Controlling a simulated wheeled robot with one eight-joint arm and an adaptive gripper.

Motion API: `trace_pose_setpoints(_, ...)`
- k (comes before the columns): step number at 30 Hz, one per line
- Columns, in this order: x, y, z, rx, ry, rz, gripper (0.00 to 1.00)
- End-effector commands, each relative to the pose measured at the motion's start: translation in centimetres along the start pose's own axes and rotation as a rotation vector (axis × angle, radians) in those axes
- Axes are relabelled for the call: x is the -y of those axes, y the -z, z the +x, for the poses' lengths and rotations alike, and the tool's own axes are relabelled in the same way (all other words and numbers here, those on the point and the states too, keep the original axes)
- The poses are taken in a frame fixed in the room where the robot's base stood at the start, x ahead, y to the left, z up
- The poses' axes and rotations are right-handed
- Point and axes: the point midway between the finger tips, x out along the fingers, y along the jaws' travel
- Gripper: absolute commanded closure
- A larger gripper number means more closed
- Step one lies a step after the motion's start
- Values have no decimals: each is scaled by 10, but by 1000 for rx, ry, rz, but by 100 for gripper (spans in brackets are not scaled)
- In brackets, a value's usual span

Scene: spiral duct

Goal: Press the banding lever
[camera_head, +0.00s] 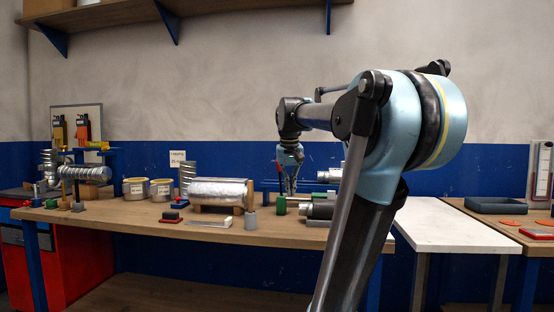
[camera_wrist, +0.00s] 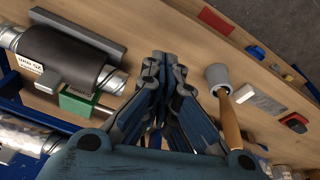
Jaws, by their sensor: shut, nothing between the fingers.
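My gripper (camera_head: 291,188) points down over the right part of the long wooden bench; its fingers are together and empty in the wrist view (camera_wrist: 170,62). Beside it, a metal duct piece with a dark sleeve (camera_wrist: 68,60) lies in a grey holder; it also shows in the head view (camera_head: 320,211). A green block (camera_wrist: 82,104) with a short metal rod sits at the sleeve's near side, left of the fingers and apart from them. The same block seems to show in the head view (camera_head: 281,206). I cannot tell for sure which part is the banding lever.
A wooden handle with a grey end (camera_wrist: 230,112) stands close right of the fingers. A foil-wrapped roll (camera_head: 217,191), tins (camera_head: 134,188), spiral duct (camera_head: 84,173) and a red-and-black block (camera_head: 171,215) stand further left. A white table (camera_head: 455,226) adjoins on the right, mostly bare.

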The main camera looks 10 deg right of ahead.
Motion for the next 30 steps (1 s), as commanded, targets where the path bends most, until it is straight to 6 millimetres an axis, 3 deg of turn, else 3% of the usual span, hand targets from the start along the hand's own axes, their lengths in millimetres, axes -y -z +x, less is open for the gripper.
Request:
trace_pose_setpoints(1,1,22,-16,-2,-4,2,100)
trace_pose_setpoints(9,7,119,-82,-13,-25,26,100)
trace_pose_setpoints(18,16,212,-135,-27,-48,52,100)
trace_pose_setpoints(24,20,249,-152,-35,-59,65,100)
trace_pose_setpoints(30,22,262,-158,-38,-63,70,100)
